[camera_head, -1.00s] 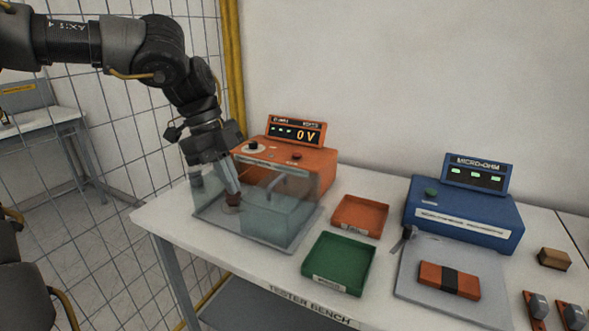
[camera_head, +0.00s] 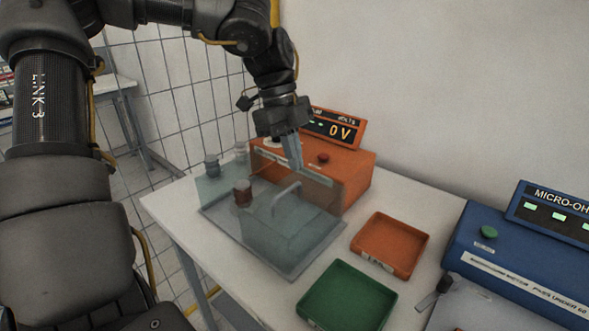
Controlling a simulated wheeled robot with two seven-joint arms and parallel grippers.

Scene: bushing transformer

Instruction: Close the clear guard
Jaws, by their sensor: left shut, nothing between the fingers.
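The clear guard (camera_head: 315,209) is a see-through box-like cover on a grey base plate in front of the orange tester (camera_head: 357,165), which reads 0 V. A handle bar (camera_head: 287,197) shows on the guard. A brown bushing (camera_head: 243,194) stands on the base plate at the left side, apart from the gripper. My left gripper (camera_head: 296,164) is shut and empty, pointing down at the top of the guard near the tester's front. I cannot tell whether the fingertips touch the guard. My right gripper is not in view.
An orange tray (camera_head: 390,246) and a green tray (camera_head: 347,298) lie to the right of the guard on the white bench. A blue micro-ohm meter (camera_head: 517,262) stands further right.

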